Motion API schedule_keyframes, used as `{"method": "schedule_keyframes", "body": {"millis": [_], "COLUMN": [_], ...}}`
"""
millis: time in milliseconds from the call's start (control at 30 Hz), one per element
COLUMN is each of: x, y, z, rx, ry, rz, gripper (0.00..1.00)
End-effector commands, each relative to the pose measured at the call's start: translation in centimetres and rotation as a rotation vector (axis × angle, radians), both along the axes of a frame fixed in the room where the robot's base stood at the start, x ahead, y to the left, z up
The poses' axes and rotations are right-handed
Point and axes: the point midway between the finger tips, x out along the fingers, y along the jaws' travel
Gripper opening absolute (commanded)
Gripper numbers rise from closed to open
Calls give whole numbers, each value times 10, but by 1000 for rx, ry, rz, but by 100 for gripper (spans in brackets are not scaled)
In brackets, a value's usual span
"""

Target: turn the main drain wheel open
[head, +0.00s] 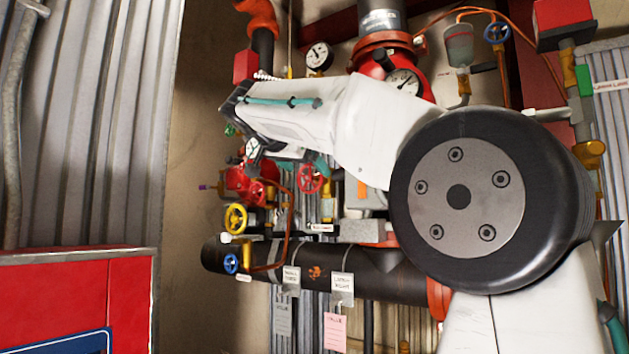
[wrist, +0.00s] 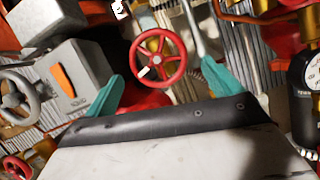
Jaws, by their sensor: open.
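A red spoked handwheel (wrist: 158,58) shows in the wrist view, ahead of my gripper (wrist: 163,84) and between its two teal fingers. The fingers are spread apart and nothing is held; a gap to the wheel seems to remain. In the head view my gripper (head: 288,160) hangs just above a red handwheel (head: 310,178), and my arm hides part of the pipework. I cannot read a label that tells which is the main drain wheel.
A yellow handwheel (head: 236,217) and a blue one (head: 231,263) sit lower left by a black pipe (head: 330,266) with hanging tags. A red cabinet (head: 75,290) stands at left.

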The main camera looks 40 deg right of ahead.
Motion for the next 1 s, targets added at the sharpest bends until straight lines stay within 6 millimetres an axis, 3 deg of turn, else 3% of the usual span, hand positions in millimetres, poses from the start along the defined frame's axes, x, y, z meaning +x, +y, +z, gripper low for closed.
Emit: {"method": "schedule_keyframes", "body": {"millis": [300,733,900,1000], "x": [19,23,23,23], "y": [-42,-52,-52,-52], "z": [-20,-24,-24,-24], "rx": [1,2,1,1], "ry": [4,4,4,4], "rz": [0,2,2,2], "gripper": [91,91,46,46]}}
